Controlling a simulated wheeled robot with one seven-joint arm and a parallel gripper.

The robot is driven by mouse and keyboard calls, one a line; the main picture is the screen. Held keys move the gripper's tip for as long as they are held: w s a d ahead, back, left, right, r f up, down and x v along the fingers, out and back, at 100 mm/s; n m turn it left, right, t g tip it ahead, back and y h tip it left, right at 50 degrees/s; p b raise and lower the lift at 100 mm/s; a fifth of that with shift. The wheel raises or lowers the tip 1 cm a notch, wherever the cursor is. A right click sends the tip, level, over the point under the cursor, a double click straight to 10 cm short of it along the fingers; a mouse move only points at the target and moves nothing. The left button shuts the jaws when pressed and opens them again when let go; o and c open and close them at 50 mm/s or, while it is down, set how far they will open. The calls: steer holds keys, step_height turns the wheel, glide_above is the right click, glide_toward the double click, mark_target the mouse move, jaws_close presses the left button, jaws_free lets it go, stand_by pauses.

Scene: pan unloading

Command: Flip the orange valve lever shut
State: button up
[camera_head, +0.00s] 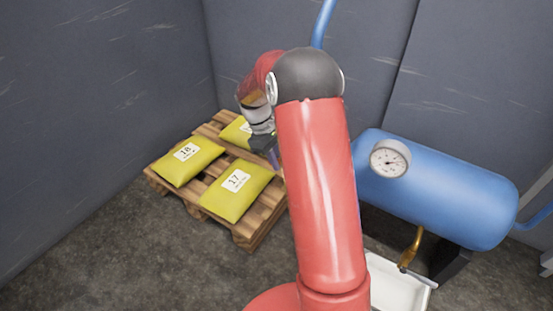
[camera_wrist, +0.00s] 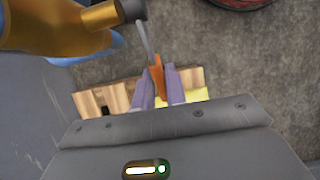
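The orange valve lever (camera_wrist: 157,82) shows in the wrist view, on a grey metal stem (camera_wrist: 145,42) that runs up to a brass valve body (camera_wrist: 65,25). The two purple-grey fingers of my gripper (camera_wrist: 160,82) lie close against either side of the lever, with no clear gap, and look shut on it. In the head view my gripper (camera_head: 268,152) is beside the pallet in the picture, partly behind my red arm. The orange lever cannot be made out there.
A wooden pallet (camera_head: 245,232) with yellow sacks (camera_head: 238,190) stands at left. A blue tank (camera_head: 450,190) with a gauge (camera_head: 390,158) is at right, with a brass outlet (camera_head: 413,246) above a white tray (camera_head: 395,285). Grey walls close in behind. Floor at lower left is clear.

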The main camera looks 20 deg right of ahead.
jaws_close()
steer(key=shift+r, duration=0.1)
steer(key=shift+w+a+r+t+y, duration=0.1)
steer(key=shift+w+r+t+y, duration=0.05)
steer(key=shift+r+t+y, duration=0.45)
steer(key=shift+w+a+r+t+y, duration=0.15)
steer(key=shift+r+t+y, duration=0.25)
steer(key=shift+t, duration=0.4)
steer(key=shift+r+t+y+b, duration=0.3)
steer(key=shift+r+t+y, duration=0.75)
steer(key=shift+t, duration=0.45)
steer(key=shift+w+r, duration=0.1)
steer(key=shift+r, duration=0.05)
steer(key=o, duration=0.5)
jaws_free()
steer(key=shift+r, duration=0.1)
